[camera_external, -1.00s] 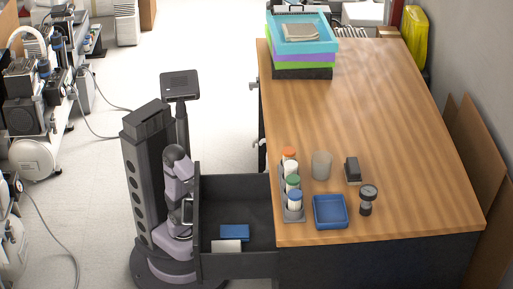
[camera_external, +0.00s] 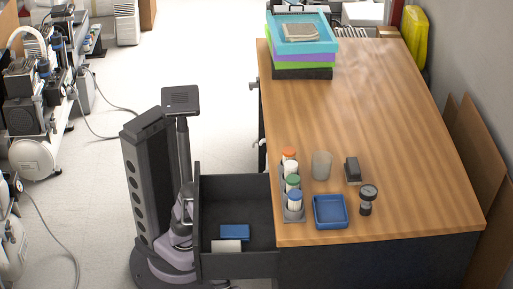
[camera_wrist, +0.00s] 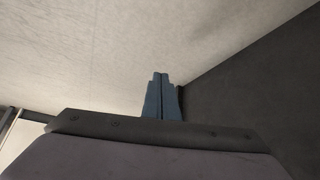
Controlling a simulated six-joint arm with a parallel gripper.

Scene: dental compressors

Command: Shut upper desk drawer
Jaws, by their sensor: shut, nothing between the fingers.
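The upper desk drawer (camera_external: 262,215) is dark and stands pulled out to the left of the wooden-topped desk (camera_external: 400,205) in the external view. Its dark front panel (camera_external: 197,222) faces my arm. A blue item (camera_external: 235,232) and a whitish item (camera_external: 226,246) lie inside it. My gripper (camera_wrist: 161,76) shows blue fingertips pressed together and empty in the wrist view. A dark flat surface fills the right of that view, close to the fingers; I cannot tell whether they touch it. In the external view the gripper is hidden low behind the drawer front.
On the desk stand a rack of capped bottles (camera_external: 292,190), a blue tray (camera_external: 330,211), a clear cup (camera_external: 321,164), a gauge (camera_external: 367,198) and stacked coloured trays (camera_external: 302,45). Compressors (camera_external: 35,110) and hoses stand at the left.

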